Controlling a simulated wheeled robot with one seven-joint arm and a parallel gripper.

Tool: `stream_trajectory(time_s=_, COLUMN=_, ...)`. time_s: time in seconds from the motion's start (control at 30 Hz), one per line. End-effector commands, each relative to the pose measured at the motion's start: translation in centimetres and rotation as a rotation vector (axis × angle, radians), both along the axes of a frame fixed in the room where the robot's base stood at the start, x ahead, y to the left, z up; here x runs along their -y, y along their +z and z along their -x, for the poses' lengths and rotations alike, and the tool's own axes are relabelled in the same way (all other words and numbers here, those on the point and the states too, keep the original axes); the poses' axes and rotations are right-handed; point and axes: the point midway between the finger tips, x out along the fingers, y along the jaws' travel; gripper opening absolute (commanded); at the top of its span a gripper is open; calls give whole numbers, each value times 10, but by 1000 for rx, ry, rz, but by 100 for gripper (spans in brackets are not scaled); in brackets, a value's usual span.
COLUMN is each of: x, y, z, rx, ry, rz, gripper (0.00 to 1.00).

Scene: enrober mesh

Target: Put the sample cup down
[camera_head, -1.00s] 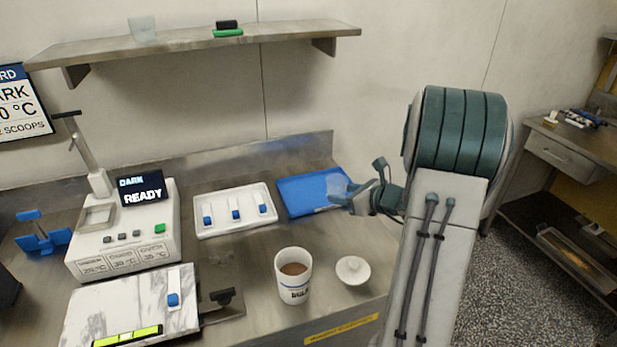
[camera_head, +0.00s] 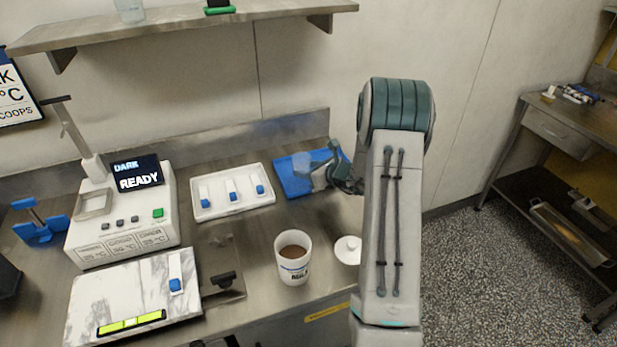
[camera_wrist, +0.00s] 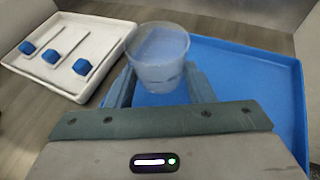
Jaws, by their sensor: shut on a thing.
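The sample cup (camera_wrist: 160,48) is small, clear and upright between the two fingers of my gripper (camera_wrist: 161,88) in the wrist view. My gripper is shut on it. In the head view my gripper (camera_head: 336,165) and the faint see-through cup (camera_head: 318,158) are over the blue tray (camera_head: 293,186) at the back of the counter. The tray also fills the right side of the wrist view (camera_wrist: 270,95). I cannot tell whether the cup's base touches the tray.
A white tray (camera_head: 212,212) with several blue-ended pieces lies left of the blue tray. A white mug (camera_head: 293,268) of brown liquid and a white lid (camera_head: 347,250) stand in front. A machine reading READY (camera_head: 130,225) and a marble slab (camera_head: 95,300) are at left.

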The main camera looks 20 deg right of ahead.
Motion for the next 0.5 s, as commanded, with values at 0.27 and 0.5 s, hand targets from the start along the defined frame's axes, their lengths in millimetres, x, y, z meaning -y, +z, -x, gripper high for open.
stream_trajectory(time_s=0.27, x=-1, y=-32, z=0, rx=-3, ry=2, rz=-1, gripper=24)
stream_trajectory(time_s=0.5, x=-1, y=-38, z=0, rx=0, ry=1, rz=0, gripper=24)
